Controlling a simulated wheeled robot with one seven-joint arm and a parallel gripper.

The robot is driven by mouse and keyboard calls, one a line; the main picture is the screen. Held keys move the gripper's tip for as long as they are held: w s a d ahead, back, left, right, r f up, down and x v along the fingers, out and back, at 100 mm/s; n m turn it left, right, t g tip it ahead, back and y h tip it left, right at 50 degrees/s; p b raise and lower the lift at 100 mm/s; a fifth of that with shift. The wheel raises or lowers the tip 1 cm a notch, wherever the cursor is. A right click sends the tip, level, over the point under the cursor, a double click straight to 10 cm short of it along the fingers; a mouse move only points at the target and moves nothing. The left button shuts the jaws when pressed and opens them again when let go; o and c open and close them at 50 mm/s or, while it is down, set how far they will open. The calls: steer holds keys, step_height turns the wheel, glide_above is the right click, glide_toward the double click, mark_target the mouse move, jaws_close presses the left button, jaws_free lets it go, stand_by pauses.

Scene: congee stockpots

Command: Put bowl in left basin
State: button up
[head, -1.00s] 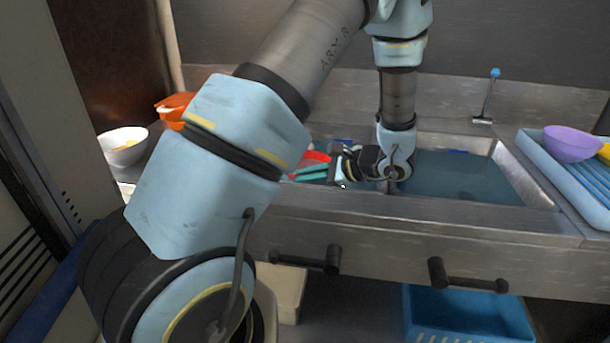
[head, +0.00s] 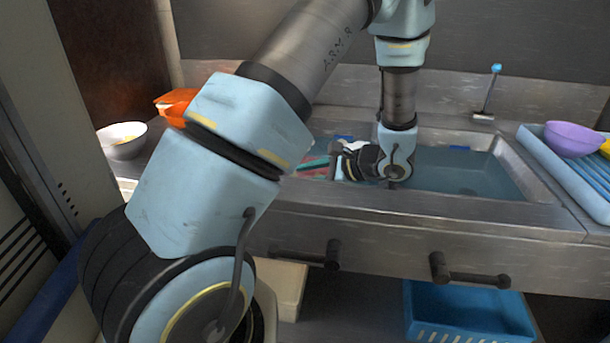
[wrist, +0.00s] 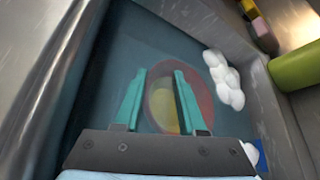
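A red bowl (wrist: 163,102) with a yellowish inside lies in the left basin (head: 345,128), dulled as if under the water. In the head view only a faint reddish part of it (head: 318,174) shows beside my gripper (head: 312,163); the rest is hidden by my arm. In the wrist view my gripper (wrist: 160,73) has its two teal fingers apart. They point down over the basin, with the bowl below and partly between them, its right side reaching past the right finger. The fingers do not appear closed on it.
White foam (wrist: 224,80) floats by the basin wall. The right basin (head: 470,172) holds water. A white bowl (head: 122,142) and orange bowls (head: 174,106) stand on the left counter. A purple bowl (head: 572,139) sits on a blue rack (head: 570,172) at right. A blue crate (head: 465,312) is below.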

steer(key=shift+r, duration=0.2)
steer(key=b+v, duration=0.1)
steer(key=v, duration=1.1)
steer(key=shift+r, duration=0.45)
